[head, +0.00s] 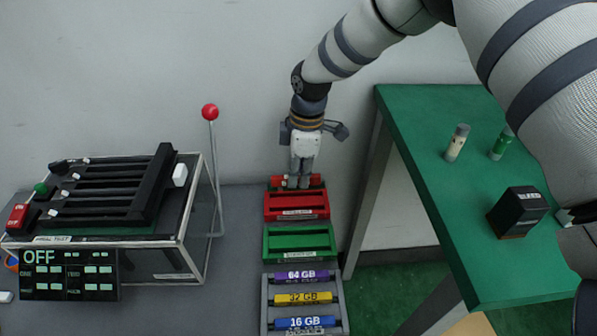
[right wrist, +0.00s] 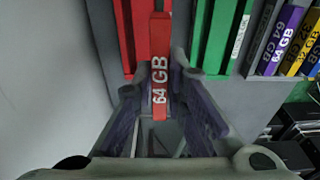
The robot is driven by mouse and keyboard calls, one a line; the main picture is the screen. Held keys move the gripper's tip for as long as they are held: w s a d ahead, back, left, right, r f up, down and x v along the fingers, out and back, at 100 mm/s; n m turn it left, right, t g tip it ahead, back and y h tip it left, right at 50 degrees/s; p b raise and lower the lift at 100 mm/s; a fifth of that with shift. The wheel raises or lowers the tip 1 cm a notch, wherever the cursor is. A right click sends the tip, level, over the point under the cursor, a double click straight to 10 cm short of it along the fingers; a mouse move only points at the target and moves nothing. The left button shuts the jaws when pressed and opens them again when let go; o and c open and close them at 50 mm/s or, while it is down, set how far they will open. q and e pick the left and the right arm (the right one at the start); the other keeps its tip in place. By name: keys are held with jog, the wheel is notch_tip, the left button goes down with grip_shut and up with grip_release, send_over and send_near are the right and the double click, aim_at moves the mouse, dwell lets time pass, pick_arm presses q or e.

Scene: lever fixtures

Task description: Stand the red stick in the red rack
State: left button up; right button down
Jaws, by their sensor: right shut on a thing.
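The red rack (head: 297,212) stands on the grey surface in the middle of the head view, behind a green rack. My right gripper (head: 298,185) points down at the back of the red rack. In the right wrist view my right gripper (right wrist: 160,112) is shut on the red stick (right wrist: 160,60), which carries a white "64 GB" label. The red rack's red bars (right wrist: 126,35) show just left of and behind the stick there. I cannot tell whether the stick is seated in a slot; its lower end is hidden. My left gripper is not in view.
A green rack (head: 300,243) and a grey rack (head: 267,305) with purple, yellow and blue sticks stand in front. A bench with black bars (head: 110,195) and a red-ball lever (head: 210,112) are left. A green table (head: 420,180) with a black box (head: 518,210) is right.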

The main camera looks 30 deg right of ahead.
aim_at(299, 189)
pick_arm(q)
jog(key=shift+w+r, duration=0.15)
pick_arm(e)
jog(key=shift+d, duration=0.15)
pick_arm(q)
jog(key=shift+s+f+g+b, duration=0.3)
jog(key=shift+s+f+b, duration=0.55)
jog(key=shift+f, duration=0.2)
pick_arm(e)
jog(key=shift+f, duration=2.9)
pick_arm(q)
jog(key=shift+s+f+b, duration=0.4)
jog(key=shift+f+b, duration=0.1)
pick_arm(e)
jog(key=shift+f, duration=1.65)
jog(key=c, duration=1.5)
grip_release()
jog(key=shift+r, duration=0.1)
jog(key=shift+c, duration=0.2)
jog(key=shift+r, duration=0.1)
jog(key=r, duration=0.7)
jog(key=d+r, duration=0.1)
jog(key=r, duration=0.3)
jog(key=shift+s+d+r, duration=0.1)
jog(key=shift+s+r, duration=0.2)
jog(key=shift+r, duration=0.05)
